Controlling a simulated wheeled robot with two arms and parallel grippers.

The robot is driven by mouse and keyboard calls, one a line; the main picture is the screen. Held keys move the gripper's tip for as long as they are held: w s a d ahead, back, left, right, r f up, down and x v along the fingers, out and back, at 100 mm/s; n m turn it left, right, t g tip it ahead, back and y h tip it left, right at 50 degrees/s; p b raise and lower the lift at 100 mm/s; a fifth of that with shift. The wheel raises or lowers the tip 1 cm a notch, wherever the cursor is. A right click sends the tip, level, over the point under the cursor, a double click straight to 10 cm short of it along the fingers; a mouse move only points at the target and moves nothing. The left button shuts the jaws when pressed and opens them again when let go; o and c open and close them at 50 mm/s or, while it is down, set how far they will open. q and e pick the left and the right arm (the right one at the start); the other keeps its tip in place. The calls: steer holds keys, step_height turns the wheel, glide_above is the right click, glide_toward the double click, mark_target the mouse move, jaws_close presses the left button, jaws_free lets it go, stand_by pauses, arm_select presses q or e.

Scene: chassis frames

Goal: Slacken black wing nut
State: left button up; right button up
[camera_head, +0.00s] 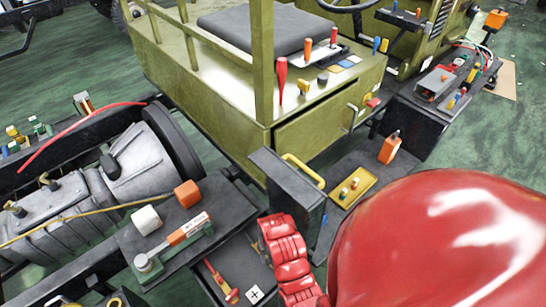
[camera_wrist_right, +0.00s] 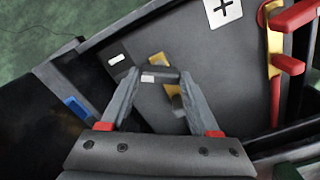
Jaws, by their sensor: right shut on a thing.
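In the right wrist view, my right gripper (camera_wrist_right: 160,80) has its two grey fingers angled in toward a small dark grey piece. This piece, which looks like the black wing nut (camera_wrist_right: 158,71), spans the fingertips and has a pale patch on it. The gripper is shut on it. Yellow parts show just beyond it, above a dark panel (camera_wrist_right: 222,60). In the head view the wing nut cannot be made out beside my red arm. My left gripper is in neither view.
A white plus-marked label (camera_wrist_right: 222,11) and a red-and-yellow handled part (camera_wrist_right: 274,50) lie close by. In the head view, a black upright box (camera_head: 288,190) stands near my arm. An orange-handled lever (camera_head: 185,230) is to the left.

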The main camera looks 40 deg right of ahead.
steer(key=shift+n, duration=0.3)
steer(key=o, duration=1.4)
steer(key=shift+c, duration=0.2)
steer(key=shift+r, duration=0.15)
step_height(320, 180, up, 7)
steer(key=p, duration=0.7)
steer(key=shift+r+p, duration=0.2)
steer(key=shift+p, duration=0.1)
steer(key=shift+f, duration=0.1)
